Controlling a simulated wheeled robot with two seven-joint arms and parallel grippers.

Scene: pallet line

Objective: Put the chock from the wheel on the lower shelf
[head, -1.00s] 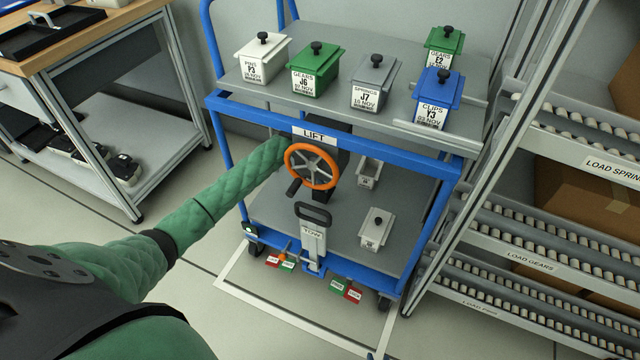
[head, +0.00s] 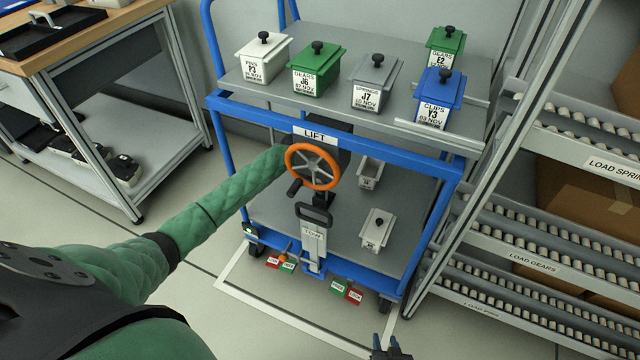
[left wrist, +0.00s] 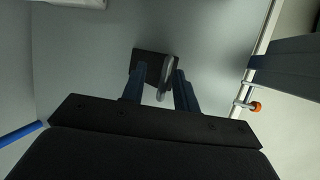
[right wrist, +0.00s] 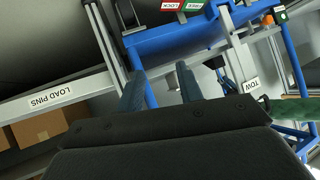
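A dark block with a grey upright handle (left wrist: 166,78), which looks like the chock, lies on a grey surface that appears to be the lower shelf (left wrist: 90,75). My left gripper (left wrist: 160,75) is open around the handle, with a gap on one side; the other finger is very close to it. In the head view my left arm reaches in behind the orange wheel, and that gripper and the block are hidden. The lower shelf (head: 340,222) shows there under the cart's top. My right gripper (head: 390,350) is low at the bottom edge. It is open and empty in the right wrist view (right wrist: 160,72).
The orange lift wheel (head: 312,167) and tow handle (head: 313,214) stand before the lower shelf. Two small grey bins (head: 376,228) (head: 369,174) are on it. Lidded boxes stand on the top shelf. Roller racks (head: 540,245) are on the right; a workbench (head: 90,45) is on the left.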

